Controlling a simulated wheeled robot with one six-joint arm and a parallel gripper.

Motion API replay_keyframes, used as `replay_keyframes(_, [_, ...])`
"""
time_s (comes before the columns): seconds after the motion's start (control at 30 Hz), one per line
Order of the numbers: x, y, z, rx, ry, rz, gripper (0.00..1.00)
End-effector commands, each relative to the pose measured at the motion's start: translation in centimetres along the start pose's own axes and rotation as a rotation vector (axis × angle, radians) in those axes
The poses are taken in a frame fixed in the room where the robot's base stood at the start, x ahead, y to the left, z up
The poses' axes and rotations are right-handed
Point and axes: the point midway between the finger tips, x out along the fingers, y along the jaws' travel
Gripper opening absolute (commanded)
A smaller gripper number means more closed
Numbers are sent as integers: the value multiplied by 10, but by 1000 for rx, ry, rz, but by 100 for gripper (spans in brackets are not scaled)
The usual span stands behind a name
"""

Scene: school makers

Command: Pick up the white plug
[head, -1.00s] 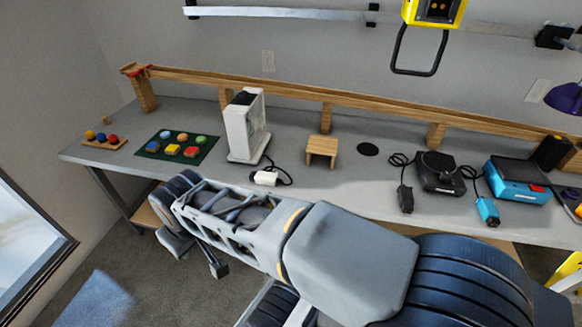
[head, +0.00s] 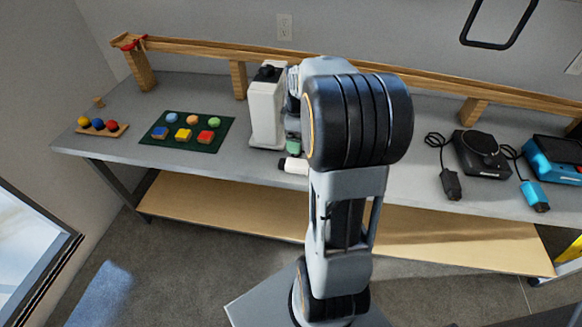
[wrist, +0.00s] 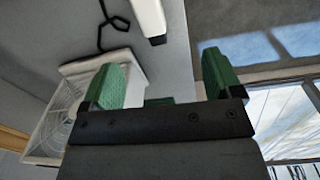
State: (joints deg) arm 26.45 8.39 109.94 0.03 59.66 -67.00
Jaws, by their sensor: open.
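The white plug (head: 295,165) lies near the table's front edge, just right of the white fan-like device (head: 266,112); my arm covers part of it in the head view. In the wrist view the white plug (wrist: 148,16) shows at the top, cut off by the frame, with a dark end toward me. My gripper (wrist: 163,85) is open with green pads apart and nothing between them. The plug is ahead of the fingertips, not touching them in this view. In the head view my arm hides most of the gripper.
The white device also shows at the wrist view's left (wrist: 75,105), close to the left finger, with a black cord (wrist: 108,28) above it. A green mat (head: 187,131) with colored pieces lies left. A black device (head: 482,153) stands right. A wooden rail (head: 200,74) runs behind.

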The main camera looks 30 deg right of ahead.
Motion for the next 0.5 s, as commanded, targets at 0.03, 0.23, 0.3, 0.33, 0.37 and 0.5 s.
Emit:
replay_keyframes(0.03, [8, 10, 6, -24, -6, -14, 85])
replay_keyframes(0.23, [37, 24, 15, -93, -14, -37, 85])
replay_keyframes(0.3, [50, 23, 15, -99, -14, -38, 85])
replay_keyframes(0.33, [56, 24, 15, -100, -14, -38, 85])
replay_keyframes(0.37, [61, 23, 14, -100, -14, -38, 85])
replay_keyframes(0.5, [83, 22, 14, -100, -14, -36, 85])
